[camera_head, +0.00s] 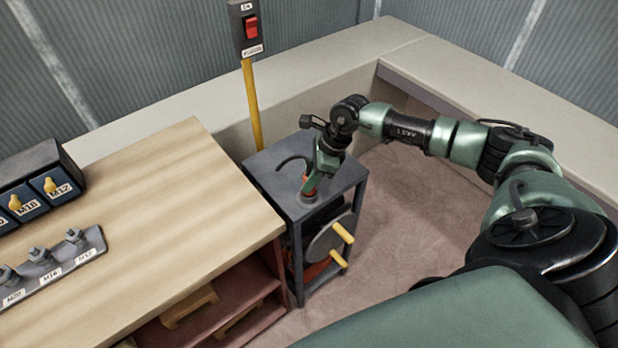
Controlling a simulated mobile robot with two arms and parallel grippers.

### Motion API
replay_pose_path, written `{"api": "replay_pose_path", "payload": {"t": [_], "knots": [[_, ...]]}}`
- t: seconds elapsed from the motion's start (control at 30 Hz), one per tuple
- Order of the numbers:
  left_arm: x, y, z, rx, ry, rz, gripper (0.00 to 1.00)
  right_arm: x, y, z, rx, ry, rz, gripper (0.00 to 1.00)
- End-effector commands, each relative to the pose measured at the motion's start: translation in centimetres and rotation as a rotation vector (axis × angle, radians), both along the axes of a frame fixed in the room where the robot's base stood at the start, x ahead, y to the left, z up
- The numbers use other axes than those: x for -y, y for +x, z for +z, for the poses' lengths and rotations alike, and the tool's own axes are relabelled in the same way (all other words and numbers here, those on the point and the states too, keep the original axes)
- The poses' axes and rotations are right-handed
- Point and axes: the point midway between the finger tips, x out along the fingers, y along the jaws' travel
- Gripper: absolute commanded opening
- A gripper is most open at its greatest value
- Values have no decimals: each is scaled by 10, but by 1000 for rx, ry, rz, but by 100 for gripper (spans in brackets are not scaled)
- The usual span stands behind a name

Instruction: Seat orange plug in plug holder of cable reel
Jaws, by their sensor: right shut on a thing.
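The cable reel is a dark grey stand (268,170) with a round grey drum (326,240) on its front. My right gripper (314,178) points down over the top of the stand and is shut on the orange plug (309,187). Only a little of the plug shows below the fingers. The plug is right at the round grey plug holder (309,201) on the stand's top. I cannot tell how deep the plug sits in it. A dark cable (290,160) curves beside the gripper. My left gripper is not in view.
A wooden workbench (170,200) stands close left of the reel, with labelled bins (45,185) and a rack of fittings (50,268). A yellow post (252,105) with a red switch (252,27) rises behind. Low pale ledges bound the corner. Floor (410,215) is clear at right.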

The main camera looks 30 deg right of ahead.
Motion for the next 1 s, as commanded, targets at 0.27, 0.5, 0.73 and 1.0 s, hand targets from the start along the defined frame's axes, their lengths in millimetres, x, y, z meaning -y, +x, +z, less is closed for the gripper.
{"api": "replay_pose_path", "payload": {"t": [0.27, 0.5, 0.73, 1.0], "knots": [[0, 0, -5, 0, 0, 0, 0, 0, 0, -5, 1, 1, 0, 0], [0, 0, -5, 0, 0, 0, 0, 0, 0, -5, 1, 1, 0, 0], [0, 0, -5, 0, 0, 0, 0, 0, 0, -5, 1, 1, 0, 50], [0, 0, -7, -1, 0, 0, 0, 2, -1, -2, 1, -1, 0, 50]]}}
